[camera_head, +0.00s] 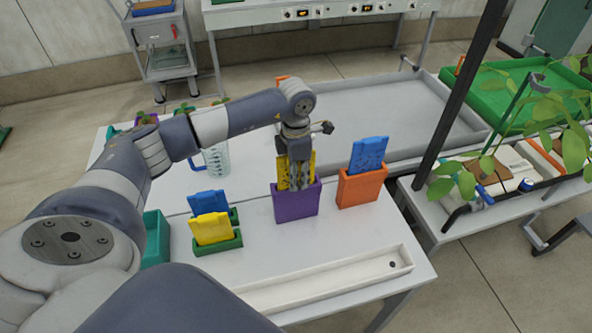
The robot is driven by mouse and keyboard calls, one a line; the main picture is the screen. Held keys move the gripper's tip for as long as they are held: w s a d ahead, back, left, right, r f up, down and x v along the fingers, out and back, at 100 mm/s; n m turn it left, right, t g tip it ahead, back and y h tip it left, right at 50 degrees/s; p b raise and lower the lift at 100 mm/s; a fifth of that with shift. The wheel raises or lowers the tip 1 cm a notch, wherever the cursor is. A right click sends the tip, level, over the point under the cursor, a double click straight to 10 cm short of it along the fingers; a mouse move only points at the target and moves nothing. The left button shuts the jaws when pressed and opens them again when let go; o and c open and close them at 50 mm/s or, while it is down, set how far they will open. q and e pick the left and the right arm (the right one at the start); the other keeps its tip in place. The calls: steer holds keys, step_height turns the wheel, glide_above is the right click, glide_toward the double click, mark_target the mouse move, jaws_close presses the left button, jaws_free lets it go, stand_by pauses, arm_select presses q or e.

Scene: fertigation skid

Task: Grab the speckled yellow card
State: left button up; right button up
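A yellow card (283,173) with dark marks stands upright in a purple holder (296,203) on the white table. My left gripper (299,181) points down at this card from above, its fingers overlapping the card just over the holder's top. The fingers hide the card's middle, and I cannot tell whether they are closed on it. Another yellow card (211,229) stands in a green holder (218,246) to the left, in front of a blue card (208,202). My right gripper is not in view.
An orange holder (361,190) with a patterned blue card (369,153) stands close right of the purple one. A clear jug (216,160) is behind left. A white trough (325,281) lies along the front edge. A large grey tray (385,110) is behind.

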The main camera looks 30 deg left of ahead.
arm_select(q)
steer(key=shift+f, duration=0.2)
jaws_close()
steer(key=shift+r, duration=0.1)
